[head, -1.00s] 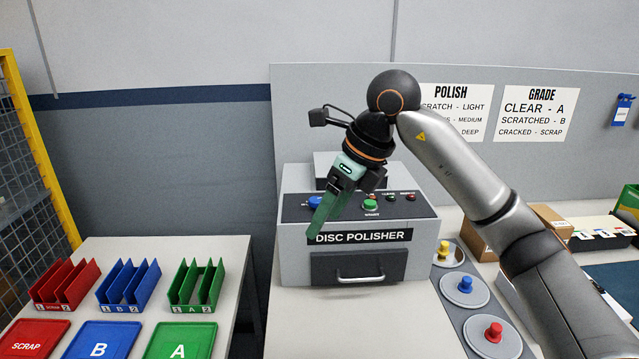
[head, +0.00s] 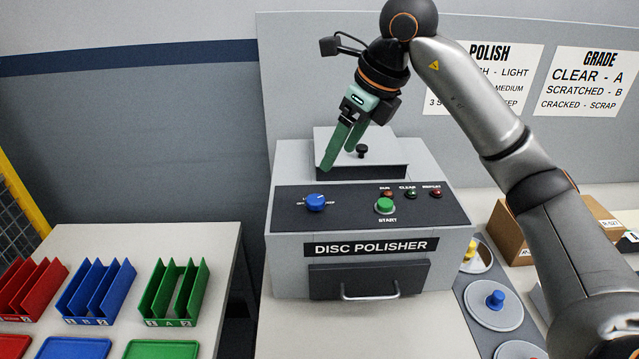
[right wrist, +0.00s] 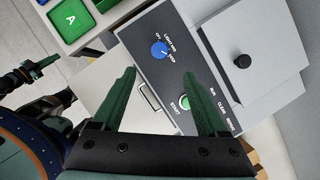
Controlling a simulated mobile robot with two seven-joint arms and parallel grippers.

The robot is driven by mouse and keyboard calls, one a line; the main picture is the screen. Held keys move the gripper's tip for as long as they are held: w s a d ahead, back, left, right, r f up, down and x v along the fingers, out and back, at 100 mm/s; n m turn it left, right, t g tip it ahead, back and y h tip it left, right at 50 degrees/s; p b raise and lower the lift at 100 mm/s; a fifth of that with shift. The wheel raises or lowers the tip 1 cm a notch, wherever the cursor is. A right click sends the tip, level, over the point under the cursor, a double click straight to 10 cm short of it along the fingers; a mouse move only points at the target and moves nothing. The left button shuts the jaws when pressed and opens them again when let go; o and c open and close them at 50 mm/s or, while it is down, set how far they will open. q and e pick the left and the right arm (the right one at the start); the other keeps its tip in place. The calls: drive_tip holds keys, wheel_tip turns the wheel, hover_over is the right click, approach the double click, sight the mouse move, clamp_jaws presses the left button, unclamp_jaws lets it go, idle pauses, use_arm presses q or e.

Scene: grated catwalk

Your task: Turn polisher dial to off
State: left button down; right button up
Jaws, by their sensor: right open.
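The disc polisher (head: 290,262) is a grey box with a dark sloped panel on top. Its blue dial (head: 316,202) sits at the panel's left, and also shows in the right wrist view (right wrist: 159,49) beside printed setting labels. A green START button (head: 385,205) is to its right. My right gripper (head: 338,167) has green fingers and is open and empty. In the head view it hangs above the polisher's rear lid, up and right of the dial. In the right wrist view the dial lies beyond and between the fingertips (right wrist: 162,80).
A lid with a black knob (head: 362,151) is behind the panel. A drawer handle (head: 370,291) juts from the front. Red, blue and green racks (head: 176,294) stand on the left table. Polishing pads (head: 494,301) and a cardboard box (head: 508,233) are at right.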

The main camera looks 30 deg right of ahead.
sight(316, 199)
drive_tip(key=p+x, duration=0.1)
drive_tip(key=x, duration=1.1)
drive_tip(key=shift+a+f, duration=0.1)
clamp_jaws()
